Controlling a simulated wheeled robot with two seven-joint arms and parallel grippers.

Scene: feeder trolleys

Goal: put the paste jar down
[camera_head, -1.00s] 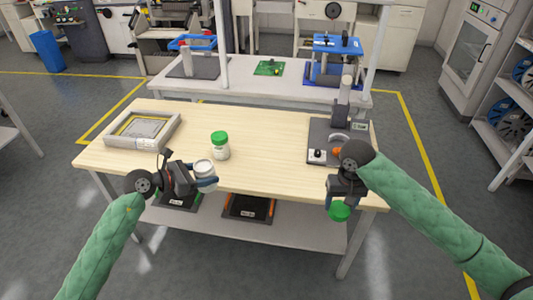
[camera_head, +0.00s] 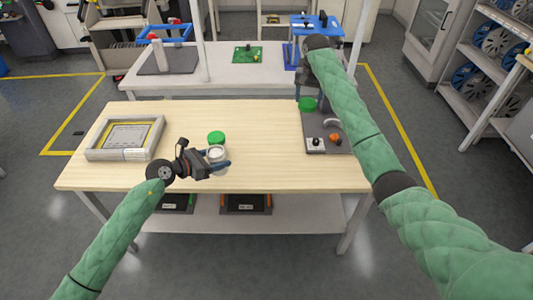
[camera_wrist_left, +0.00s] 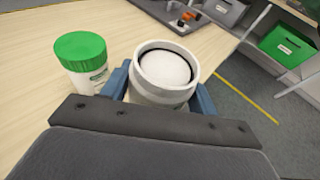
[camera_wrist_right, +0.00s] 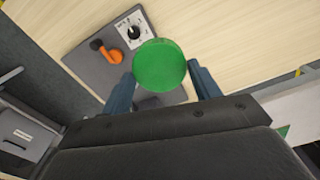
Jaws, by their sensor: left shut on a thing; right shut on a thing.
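An open white paste jar (camera_head: 217,154), its pale contents showing, is held between the blue fingers of my left gripper (camera_head: 216,163). In the left wrist view this jar (camera_wrist_left: 165,75) looks upright; I cannot tell whether its base touches the table. A closed jar (camera_wrist_left: 82,65) with a green lid stands beside it on the wooden table (camera_head: 255,175). My right gripper (camera_head: 307,97) is shut on a loose green lid (camera_head: 307,104), which also shows between the fingers in the right wrist view (camera_wrist_right: 159,66).
A grey device with a dial and an orange knob (camera_head: 335,137) is on the table's right side, close to my right gripper. A grey framed tray (camera_head: 125,138) lies at the left. The table between is clear. A white bench (camera_head: 225,82) stands behind.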

